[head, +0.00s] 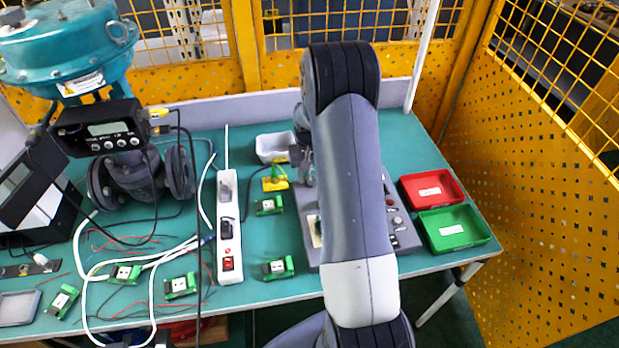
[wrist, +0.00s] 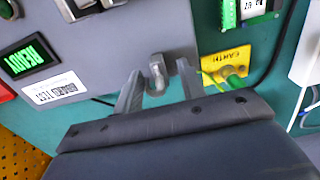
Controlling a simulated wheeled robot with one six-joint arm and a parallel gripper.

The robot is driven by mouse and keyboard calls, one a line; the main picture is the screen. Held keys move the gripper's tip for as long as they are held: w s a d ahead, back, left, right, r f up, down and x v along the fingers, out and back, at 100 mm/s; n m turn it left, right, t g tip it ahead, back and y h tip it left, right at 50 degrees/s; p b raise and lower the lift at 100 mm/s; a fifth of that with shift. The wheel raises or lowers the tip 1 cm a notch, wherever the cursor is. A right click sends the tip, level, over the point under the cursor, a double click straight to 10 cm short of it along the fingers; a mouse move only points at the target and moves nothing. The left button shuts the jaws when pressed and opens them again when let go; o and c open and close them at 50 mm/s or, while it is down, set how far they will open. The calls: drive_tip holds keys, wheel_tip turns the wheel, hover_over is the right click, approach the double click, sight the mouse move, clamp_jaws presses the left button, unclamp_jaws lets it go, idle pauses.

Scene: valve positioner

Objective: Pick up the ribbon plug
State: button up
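My gripper (wrist: 160,70) is open in the wrist view, its two grey fingers apart at the edge of the grey test box (wrist: 100,45). A small grey hooked piece (wrist: 157,75) sits between the fingers, with a gap on each side. I cannot tell whether it is the ribbon plug or a fitting of the box. No other ribbon plug can be made out. In the head view my gripper (head: 303,165) is partly hidden behind my arm, which also covers much of the test box (head: 405,237).
A yellow EARTH block (wrist: 228,62) with a green knob is close beside the right finger. A white power strip (head: 230,225), several green modules and loose cables lie to the left. Red (head: 432,188) and green (head: 455,229) trays stand at right; a white tray (head: 273,147) is behind.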

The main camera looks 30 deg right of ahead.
drive_tip(key=shift+c, duration=0.5)
clamp_jaws()
